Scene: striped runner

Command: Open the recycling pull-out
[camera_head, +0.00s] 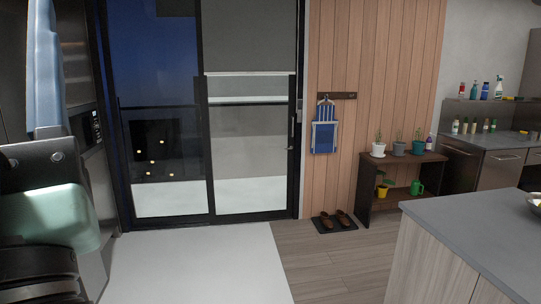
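I cannot single out the recycling pull-out in the head view. The grey-topped island (470,228) at the lower right has pale wood-grain panels (430,265) with a seam between them, and no handle shows on them. At the far right back, a dark counter unit (505,168) has shut fronts with bar handles. No pulled-out drawer or bin is visible. My gripper is not in view. Large dark and pale green parts fill the left edge, and they may be my arm.
A glass sliding door (210,110) stands ahead, with a white floor area (195,262) before it. Wood floor (335,265) lies clear beside the island. A plant shelf (397,185) and a mat with brown shoes (334,221) stand by the wood-clad wall. A striped apron (324,130) hangs there.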

